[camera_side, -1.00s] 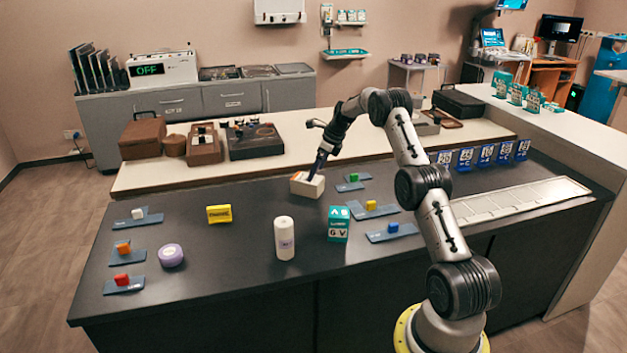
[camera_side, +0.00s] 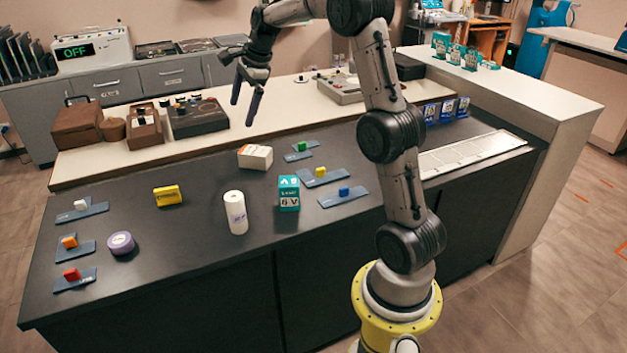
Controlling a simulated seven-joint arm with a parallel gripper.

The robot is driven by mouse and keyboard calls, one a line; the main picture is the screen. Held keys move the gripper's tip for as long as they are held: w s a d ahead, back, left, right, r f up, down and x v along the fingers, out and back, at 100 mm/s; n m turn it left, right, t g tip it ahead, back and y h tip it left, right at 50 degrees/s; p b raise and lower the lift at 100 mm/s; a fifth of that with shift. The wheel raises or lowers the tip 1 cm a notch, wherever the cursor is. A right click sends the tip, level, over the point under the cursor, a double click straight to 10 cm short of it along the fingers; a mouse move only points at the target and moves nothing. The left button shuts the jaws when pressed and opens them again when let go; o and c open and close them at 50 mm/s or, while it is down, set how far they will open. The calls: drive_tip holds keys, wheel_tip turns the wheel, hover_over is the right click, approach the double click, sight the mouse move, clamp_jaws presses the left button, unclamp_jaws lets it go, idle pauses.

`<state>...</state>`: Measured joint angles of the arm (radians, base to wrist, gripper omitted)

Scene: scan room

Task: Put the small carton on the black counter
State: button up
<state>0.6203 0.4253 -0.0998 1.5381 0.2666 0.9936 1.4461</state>
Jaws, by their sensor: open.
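A small white carton (camera_side: 255,157) with an orange mark on its top lies near the back edge of the black counter (camera_side: 190,235), resting on its dark surface. My gripper (camera_side: 243,108) is open and empty. It hangs above the carton, apart from it, with its fingers pointing down. A teal and white box (camera_side: 289,193) stands upright on the same counter, to the right of a white cylinder (camera_side: 235,212).
Small coloured blocks on blue-grey plates, such as the red one (camera_side: 72,274), a yellow box (camera_side: 167,196) and a purple roll (camera_side: 121,243) stand around. A cream ledge (camera_side: 250,127) runs behind the counter. The counter's front middle is clear.

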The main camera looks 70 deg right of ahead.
drive_tip(key=s+a+r+n, duration=0.3)
drive_tip(key=s+a+n, duration=0.3)
drive_tip(key=a, duration=0.3)
drive_tip(key=s+a+r+n, duration=0.3)
drive_tip(key=s+a+n, duration=0.4)
drive_tip(key=a, duration=0.3)
drive_tip(key=s+a+f+n, duration=0.3)
drive_tip(key=s+n, duration=0.3)
drive_tip(key=s, duration=0.1)
drive_tip(key=s+a+f+n+t, duration=0.1)
drive_tip(key=s+a+f+n, duration=0.2)
drive_tip(key=s+n, duration=0.3)
drive_tip(key=shift+s+a, duration=0.4)
drive_tip(key=shift+s, duration=0.7)
